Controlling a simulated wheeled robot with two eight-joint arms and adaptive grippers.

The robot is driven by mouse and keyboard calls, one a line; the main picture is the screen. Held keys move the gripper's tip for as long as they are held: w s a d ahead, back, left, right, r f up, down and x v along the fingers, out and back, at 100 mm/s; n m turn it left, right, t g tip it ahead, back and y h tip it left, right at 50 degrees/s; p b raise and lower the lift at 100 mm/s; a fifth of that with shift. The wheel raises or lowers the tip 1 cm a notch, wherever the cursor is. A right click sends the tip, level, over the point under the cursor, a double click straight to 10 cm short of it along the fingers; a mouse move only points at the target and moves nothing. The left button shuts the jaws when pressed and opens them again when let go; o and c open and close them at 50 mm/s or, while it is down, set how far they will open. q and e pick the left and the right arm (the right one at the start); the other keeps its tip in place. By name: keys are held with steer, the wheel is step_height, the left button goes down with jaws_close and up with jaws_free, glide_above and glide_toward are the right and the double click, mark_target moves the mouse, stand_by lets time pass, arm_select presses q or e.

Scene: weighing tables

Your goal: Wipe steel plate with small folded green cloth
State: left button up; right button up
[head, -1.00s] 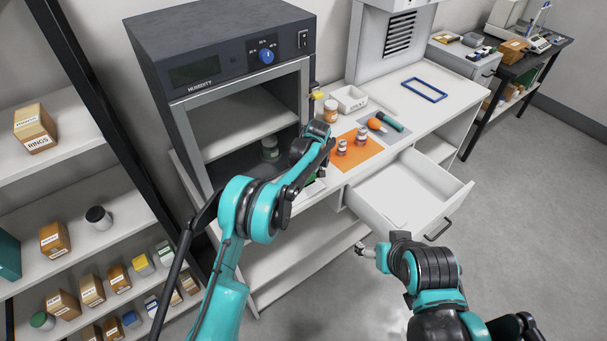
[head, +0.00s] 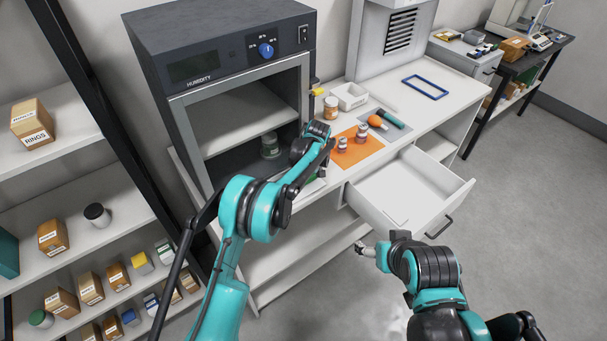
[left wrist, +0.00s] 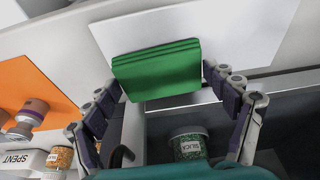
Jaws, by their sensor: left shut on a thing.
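The small folded green cloth (left wrist: 157,70) is between the fingers of my left gripper (left wrist: 158,85), which is shut on it. In the head view my left gripper (head: 316,168) is at the bench front beside the humidity cabinet, and its own links mostly hide the cloth. The steel plate (left wrist: 235,38) is a pale, flat rectangle in the left wrist view. The cloth overlaps its near edge; whether they touch is unclear. My right gripper (head: 366,249) is in front of the open drawer, away from the cloth; its finger state is too small to tell.
The humidity cabinet (head: 225,90) stands open at left, with a silica jar (head: 269,146) inside. An orange mat (head: 358,152) with small jars lies right of my left gripper. The open drawer (head: 412,190) juts out below. A white tray (head: 350,96) stands behind.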

arm_select(q)
steer(key=shift+f, duration=0.3)
arm_select(e)
steer(key=shift+f, duration=0.2)
arm_select(q)
steer(key=shift+w+d+r, duration=0.1)
steer(key=shift+w+d, duration=0.8)
steer(key=shift+d, duration=0.3)
steer(key=shift+d+r, duration=0.15)
steer(key=shift+r, duration=0.25)
arm_select(e)
steer(key=shift+s+a, duration=0.25)
steer(key=shift+a, duration=0.15)
arm_select(q)
steer(key=shift+b, duration=0.3)
